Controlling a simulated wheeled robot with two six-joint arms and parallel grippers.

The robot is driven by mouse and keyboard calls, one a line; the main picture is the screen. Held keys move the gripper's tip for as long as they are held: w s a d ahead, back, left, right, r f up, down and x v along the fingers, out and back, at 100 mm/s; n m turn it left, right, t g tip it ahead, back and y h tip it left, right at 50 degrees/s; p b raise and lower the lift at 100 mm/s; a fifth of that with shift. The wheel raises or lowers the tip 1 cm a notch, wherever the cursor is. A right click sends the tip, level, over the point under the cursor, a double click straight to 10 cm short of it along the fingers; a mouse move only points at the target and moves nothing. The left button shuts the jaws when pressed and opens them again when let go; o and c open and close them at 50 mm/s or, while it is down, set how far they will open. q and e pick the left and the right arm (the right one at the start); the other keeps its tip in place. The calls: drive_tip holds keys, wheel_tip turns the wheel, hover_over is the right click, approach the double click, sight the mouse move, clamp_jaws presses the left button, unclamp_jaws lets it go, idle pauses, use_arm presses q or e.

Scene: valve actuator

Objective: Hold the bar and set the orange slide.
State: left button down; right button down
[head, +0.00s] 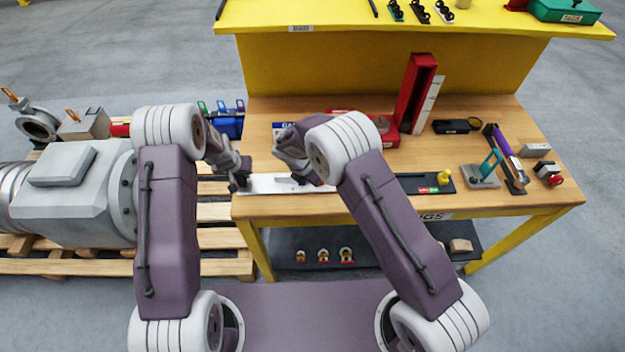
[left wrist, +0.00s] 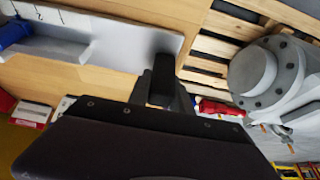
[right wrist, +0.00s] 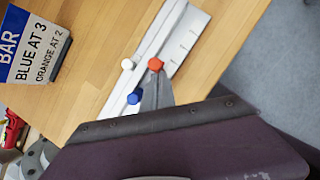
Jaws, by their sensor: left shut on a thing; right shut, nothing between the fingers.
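The pale bar (head: 262,184) lies along the bench's front edge; its left end also shows in the left wrist view (left wrist: 110,38). My left gripper (head: 238,184) is shut on that end; its dark finger shows in the left wrist view (left wrist: 163,78).
A sign (right wrist: 32,45) reads "BAR, BLUE AT 3, ORANGE AT 2". A red upright holder (head: 414,95) stands behind. A dark strip with a yellow knob (head: 443,177) lies right of the bar. Tools (head: 505,155) occupy the bench's right side.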

sight(329, 189)
drive_tip(key=d, duration=0.5)
drive_tip(key=s+a, duration=0.3)
drive_tip(key=shift+s+a+r, duration=0.1)
drive_tip(key=shift+r, duration=0.2)
use_arm(q)
drive_tip(key=c, duration=1.1)
unclamp_jaws()
drive_tip(key=shift+f, duration=0.1)
drive_tip(key=shift+w+a, duration=0.1)
use_arm(e)
drive_tip(key=v, duration=0.9)
drive_tip(key=shift+r, duration=0.15)
